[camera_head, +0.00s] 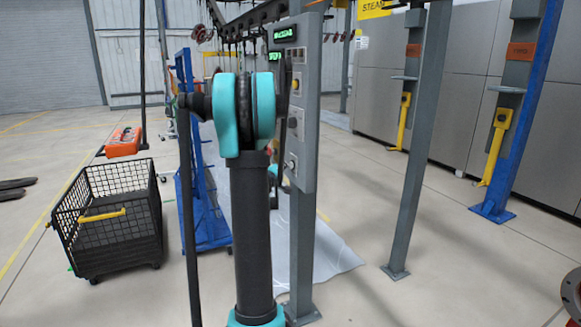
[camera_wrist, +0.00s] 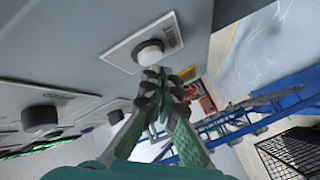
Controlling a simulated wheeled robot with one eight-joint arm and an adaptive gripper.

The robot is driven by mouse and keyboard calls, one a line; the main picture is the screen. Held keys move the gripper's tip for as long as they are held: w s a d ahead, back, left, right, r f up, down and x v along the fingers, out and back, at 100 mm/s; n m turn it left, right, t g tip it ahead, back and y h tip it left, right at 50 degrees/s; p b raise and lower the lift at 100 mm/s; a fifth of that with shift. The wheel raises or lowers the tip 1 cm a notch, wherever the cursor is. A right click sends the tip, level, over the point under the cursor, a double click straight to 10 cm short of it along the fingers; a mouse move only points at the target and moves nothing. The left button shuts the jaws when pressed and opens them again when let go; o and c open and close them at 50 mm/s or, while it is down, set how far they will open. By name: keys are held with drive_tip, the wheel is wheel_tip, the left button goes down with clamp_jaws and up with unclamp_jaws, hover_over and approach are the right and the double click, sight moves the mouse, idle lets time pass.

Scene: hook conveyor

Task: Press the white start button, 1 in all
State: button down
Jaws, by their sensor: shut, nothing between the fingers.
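The white start button (camera_wrist: 149,54) is a round cap on a pale square plate on the grey control panel (camera_wrist: 75,40), in the upper middle of the wrist view. My gripper (camera_wrist: 165,78) is shut and empty, with its green and dark fingertips just below the button in that view. The tips overlap the plate's lower edge. I cannot tell whether they touch the button. In the head view the control panel (camera_head: 306,75) stands upright on a grey post, and the button (camera_head: 291,163) shows low on it. My arm hides most of my gripper there.
Other controls, including a black knob (camera_wrist: 40,118), share the panel. A blue frame (camera_head: 205,215) stands left of my arm. A black wire cart (camera_head: 110,218) is farther left. Grey posts (camera_head: 415,150) and blue posts (camera_head: 525,110) stand to the right, with open floor between.

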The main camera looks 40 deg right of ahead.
drive_tip(key=shift+a, duration=0.25)
drive_tip(key=a, duration=0.2)
drive_tip(key=w+a, duration=0.1)
drive_tip(key=a, duration=0.1)
drive_tip(key=shift+w+a, duration=0.1)
drive_tip(key=shift+a, duration=0.3)
idle(0.9)
drive_tip(key=s+a+f+g+y, duration=0.1)
drive_tip(key=s+a+f+y, duration=0.4)
drive_tip(key=s+a, duration=0.4)
drive_tip(key=s+a+f+n+g+y, duration=0.1)
drive_tip(key=s+a+f+y, duration=0.3)
drive_tip(key=a, duration=1.4)
drive_tip(key=s+a+f+g+y, duration=0.3)
drive_tip(key=s+a+f+y, duration=0.2)
drive_tip(key=s+a+f, duration=0.5)
drive_tip(key=s+a, duration=0.4)
drive_tip(key=s, duration=0.1)
drive_tip(key=shift+n+y, duration=0.3)
drive_tip(key=shift+n, duration=0.1)
